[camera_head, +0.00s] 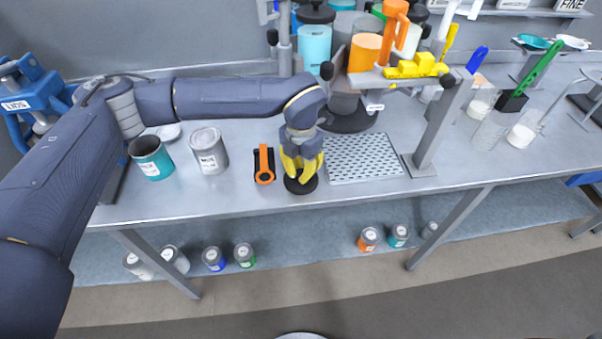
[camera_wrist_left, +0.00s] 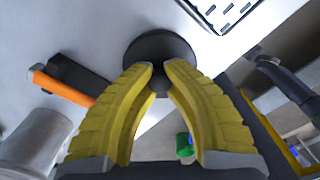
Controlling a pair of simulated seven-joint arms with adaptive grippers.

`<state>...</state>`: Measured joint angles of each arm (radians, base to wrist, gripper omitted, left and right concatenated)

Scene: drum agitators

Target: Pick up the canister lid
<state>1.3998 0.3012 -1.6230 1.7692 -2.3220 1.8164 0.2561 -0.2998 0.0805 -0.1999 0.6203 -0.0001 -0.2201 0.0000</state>
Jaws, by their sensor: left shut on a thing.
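The canister lid, a round black disc (camera_head: 302,187), is at the front of the table under my left gripper (camera_head: 301,178). In the left wrist view the lid (camera_wrist_left: 160,46) lies just beyond the yellow fingertips of my left gripper (camera_wrist_left: 159,68), which are close together. The left gripper points down and is shut on the lid, probably at a knob that the fingers hide. I cannot tell whether the lid touches the table. My right gripper is not in view.
An orange and black tool (camera_head: 264,165) lies just left of the lid. A grey can (camera_head: 209,152) and a teal can (camera_head: 151,158) stand further left. A perforated tray (camera_head: 362,157) is close on the right, before a metal post (camera_head: 438,125). The table's front edge is near.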

